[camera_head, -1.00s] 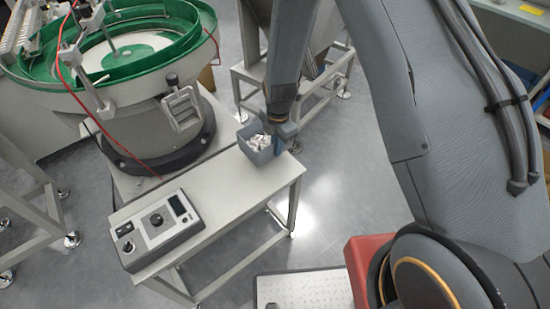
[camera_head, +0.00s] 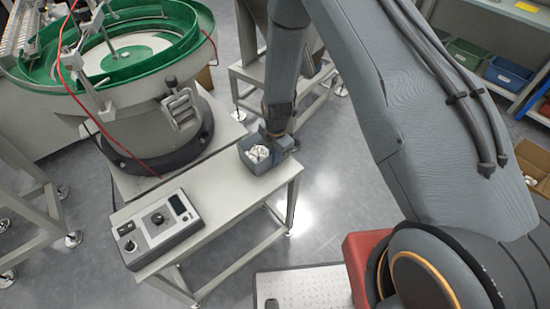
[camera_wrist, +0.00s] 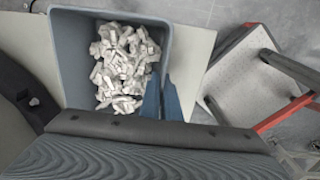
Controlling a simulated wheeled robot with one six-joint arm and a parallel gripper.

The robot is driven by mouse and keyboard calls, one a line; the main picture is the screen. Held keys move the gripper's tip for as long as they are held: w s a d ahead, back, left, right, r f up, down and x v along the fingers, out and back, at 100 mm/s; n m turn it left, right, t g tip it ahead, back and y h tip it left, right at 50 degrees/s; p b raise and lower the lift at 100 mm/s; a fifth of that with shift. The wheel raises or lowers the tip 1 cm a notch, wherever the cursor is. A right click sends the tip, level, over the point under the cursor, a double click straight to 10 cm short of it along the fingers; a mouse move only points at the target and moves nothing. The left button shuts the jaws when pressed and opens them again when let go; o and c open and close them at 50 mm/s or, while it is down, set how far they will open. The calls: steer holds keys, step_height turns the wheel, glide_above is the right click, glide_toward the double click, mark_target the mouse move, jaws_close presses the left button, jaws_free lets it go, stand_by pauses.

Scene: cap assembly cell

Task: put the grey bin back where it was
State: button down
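The grey bin (camera_head: 250,161), holding a heap of small whitish parts (camera_head: 258,153), is at the far right end of the light bench (camera_head: 215,200). It looks upright, and I cannot tell whether its base touches the bench top. My gripper (camera_head: 279,143) is at the bin's right rim. In the wrist view the bin (camera_wrist: 75,60) fills the upper left, with its parts showing inside. There the two blue fingers (camera_wrist: 162,98) straddle the right wall and look closed on it. The bin's underside is hidden.
A control box (camera_head: 157,228) with a knob stands on the bench's near left end. A green-rimmed bowl feeder (camera_head: 160,105) stands behind the bench, close to the bin. Shelves with bins (camera_head: 508,73) and a cardboard box (camera_head: 533,165) are at the right. The bench middle is clear.

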steer(key=c, duration=2)
jaws_free()
steer(key=shift+f, duration=0.15)
step_height(320, 180, up, 11)
steer(key=b, duration=0.3)
steer(key=s+d+r+m, duration=0.7)
steer(key=s+r+m, duration=0.2)
steer(key=m, duration=0.3)
steer(key=s+d+r+m, duration=0.7)
steer(key=s+r+m, duration=0.2)
steer(key=m, duration=0.3)
steer(key=shift+m+t, duration=0.4)
steer(key=shift+w+r, duration=0.1)
